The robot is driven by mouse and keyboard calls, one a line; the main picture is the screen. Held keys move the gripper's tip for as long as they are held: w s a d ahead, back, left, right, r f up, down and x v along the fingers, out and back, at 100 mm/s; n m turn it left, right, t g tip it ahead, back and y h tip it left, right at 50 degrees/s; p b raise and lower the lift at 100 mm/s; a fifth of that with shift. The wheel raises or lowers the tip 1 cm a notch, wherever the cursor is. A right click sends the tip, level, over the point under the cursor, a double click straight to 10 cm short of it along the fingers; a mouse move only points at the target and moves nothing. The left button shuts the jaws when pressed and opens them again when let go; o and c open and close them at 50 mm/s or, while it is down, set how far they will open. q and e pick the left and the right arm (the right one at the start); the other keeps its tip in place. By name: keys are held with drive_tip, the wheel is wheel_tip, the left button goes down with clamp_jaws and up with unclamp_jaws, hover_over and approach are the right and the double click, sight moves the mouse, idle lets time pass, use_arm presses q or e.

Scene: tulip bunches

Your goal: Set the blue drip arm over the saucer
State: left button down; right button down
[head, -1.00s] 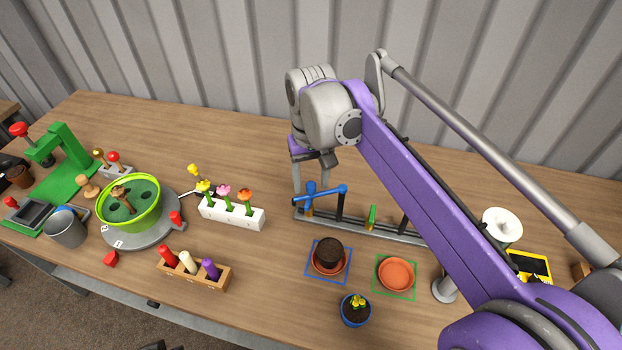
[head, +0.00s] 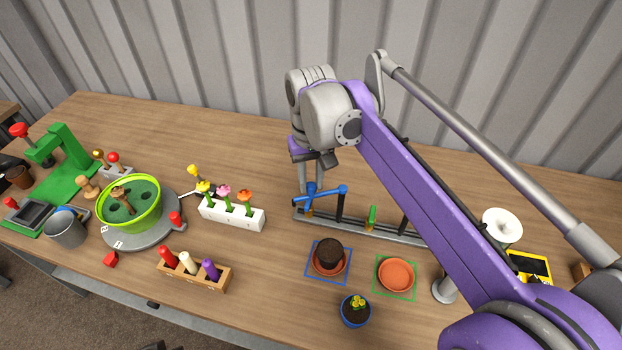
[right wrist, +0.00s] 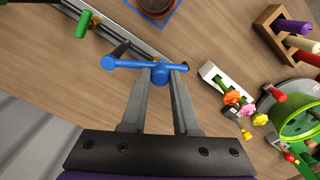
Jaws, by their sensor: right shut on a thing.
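The blue drip arm (head: 327,191) sits on a dark post of the grey rail and runs along the rail to the left, with an upright knob. My right gripper (head: 309,184) reaches down onto it from behind. In the right wrist view, its fingers (right wrist: 161,73) are shut on the knob of the drip arm (right wrist: 130,64). A terracotta saucer (head: 318,268) with a pot of dark soil (head: 330,250) on it stands on a blue-outlined square, in front of the rail. The drip arm is not over it. My left gripper is not in view.
The rail (head: 370,231) also carries a green piece (head: 372,215). An empty saucer (head: 396,274) lies on a green-outlined square. A blue pot (head: 355,311) stands in front. A white flower block (head: 232,214) stands to the left. Table between block and blue square is clear.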

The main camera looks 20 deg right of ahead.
drive_tip(key=shift+s, duration=0.1)
idle(0.9)
drive_tip(key=s+d+n+p, duration=0.3)
drive_tip(key=s+n, duration=0.3)
drive_tip(key=n, duration=0.6)
drive_tip(key=shift+s+p, duration=0.35)
drive_tip(key=shift+p, duration=0.4)
drive_tip(key=c, duration=0.7)
unclamp_jaws()
drive_tip(key=shift+o, duration=0.2)
drive_tip(key=shift+r, duration=0.15)
